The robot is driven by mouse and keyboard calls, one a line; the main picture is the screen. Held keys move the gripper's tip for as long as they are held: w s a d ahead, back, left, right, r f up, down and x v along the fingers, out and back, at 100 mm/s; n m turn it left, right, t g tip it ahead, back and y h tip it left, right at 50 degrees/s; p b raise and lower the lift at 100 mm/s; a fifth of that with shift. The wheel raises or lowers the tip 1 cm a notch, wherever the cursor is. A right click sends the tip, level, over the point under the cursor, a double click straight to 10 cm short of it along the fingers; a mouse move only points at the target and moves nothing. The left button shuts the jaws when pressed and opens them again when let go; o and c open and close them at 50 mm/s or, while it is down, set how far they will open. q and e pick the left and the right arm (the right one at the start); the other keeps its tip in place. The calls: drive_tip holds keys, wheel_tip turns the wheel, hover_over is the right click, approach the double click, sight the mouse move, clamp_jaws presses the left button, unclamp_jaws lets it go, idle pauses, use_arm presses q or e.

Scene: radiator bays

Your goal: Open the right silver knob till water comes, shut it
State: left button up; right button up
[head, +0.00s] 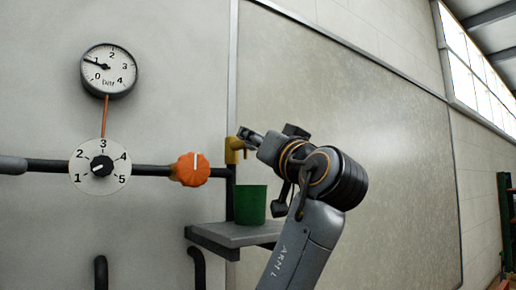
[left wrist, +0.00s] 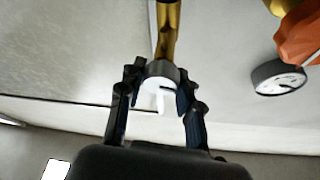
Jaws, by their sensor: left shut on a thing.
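A brass tap (head: 233,150) sticks out at the right end of the dark pipe. In the left wrist view, a silver-grey knob (left wrist: 162,70) with a white mark sits on the end of a brass stem (left wrist: 167,30). My left gripper (left wrist: 158,84) is shut on this knob, with one finger on each side. In the head view, my left gripper (head: 248,140) is at the tap and hides the knob. I cannot see any water at the spout. My right gripper is not in view.
A green cup (head: 250,204) stands on a grey shelf (head: 225,234) below the tap. Left of the tap are an orange knob (head: 190,169), a numbered dial (head: 100,167) and a round pressure gauge (head: 109,71), its needle near 1.

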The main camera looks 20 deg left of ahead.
use_arm(q)
drive_tip(key=m, duration=0.1)
drive_tip(key=m+h+b, duration=0.1)
drive_tip(key=shift+a+f+m+t, duration=0.1)
drive_tip(key=shift+f+m+t, duration=0.05)
drive_tip(key=shift+m+t, duration=0.2)
drive_tip(key=m+h+b, duration=0.1)
drive_tip(key=m+h, duration=0.1)
drive_tip(key=m, duration=0.1)
drive_tip(key=shift+m+t, duration=0.25)
drive_tip(key=m+h, duration=0.1)
drive_tip(key=m, duration=0.2)
drive_tip(key=shift+r+m+h+b, duration=0.15)
drive_tip(key=shift+m+h, duration=0.25)
drive_tip(key=shift+m, duration=0.45)
drive_tip(key=shift+r+m+h+b, duration=0.15)
drive_tip(key=shift+m+h, duration=0.25)
drive_tip(key=shift+m, duration=0.45)
drive_tip(key=shift+f, duration=0.1)
